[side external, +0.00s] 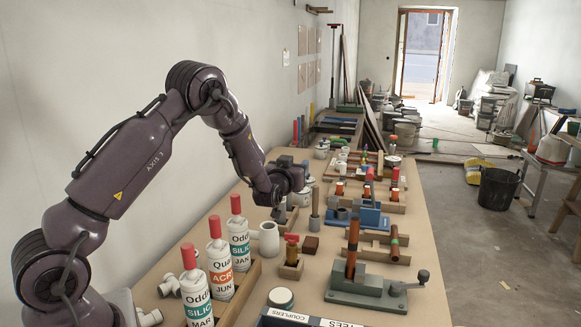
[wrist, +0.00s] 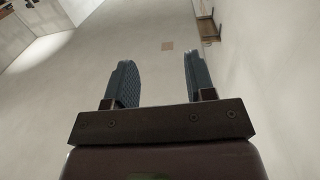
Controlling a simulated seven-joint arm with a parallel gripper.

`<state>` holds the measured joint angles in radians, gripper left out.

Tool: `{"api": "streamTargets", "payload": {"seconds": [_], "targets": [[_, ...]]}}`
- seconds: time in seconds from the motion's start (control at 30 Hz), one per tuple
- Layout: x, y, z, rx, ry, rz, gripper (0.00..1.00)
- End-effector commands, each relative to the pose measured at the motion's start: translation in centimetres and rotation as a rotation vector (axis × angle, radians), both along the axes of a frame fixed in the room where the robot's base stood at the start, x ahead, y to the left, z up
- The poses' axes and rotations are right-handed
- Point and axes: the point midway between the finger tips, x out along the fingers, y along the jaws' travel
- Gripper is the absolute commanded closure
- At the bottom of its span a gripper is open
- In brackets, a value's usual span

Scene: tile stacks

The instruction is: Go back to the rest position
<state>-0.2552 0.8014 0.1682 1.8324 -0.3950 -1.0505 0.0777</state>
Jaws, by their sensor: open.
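My gripper (wrist: 157,62) is open and empty in the wrist view, with its two blue-grey ribbed fingers wide apart.
A black bucket (side external: 497,190) stands on the floor at right. A pale wall runs along the left.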

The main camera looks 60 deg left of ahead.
Motion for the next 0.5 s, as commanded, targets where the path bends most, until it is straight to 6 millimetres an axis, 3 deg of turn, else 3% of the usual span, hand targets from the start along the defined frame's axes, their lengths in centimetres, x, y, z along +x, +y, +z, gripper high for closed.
{"api": "streamTargets", "payload": {"seconds": [0.33, 0.43, 0.5], "targets": [[-1.4, -0.7, 0.6, -0.005, 0.005, 0.000, 0.50], [-1.3, -0.9, -0.6, -0.049, 0.054, -0.009, 0.50], [-1.6, -1.3, -2.6, -0.117, 0.141, -0.024, 0.50]]}}
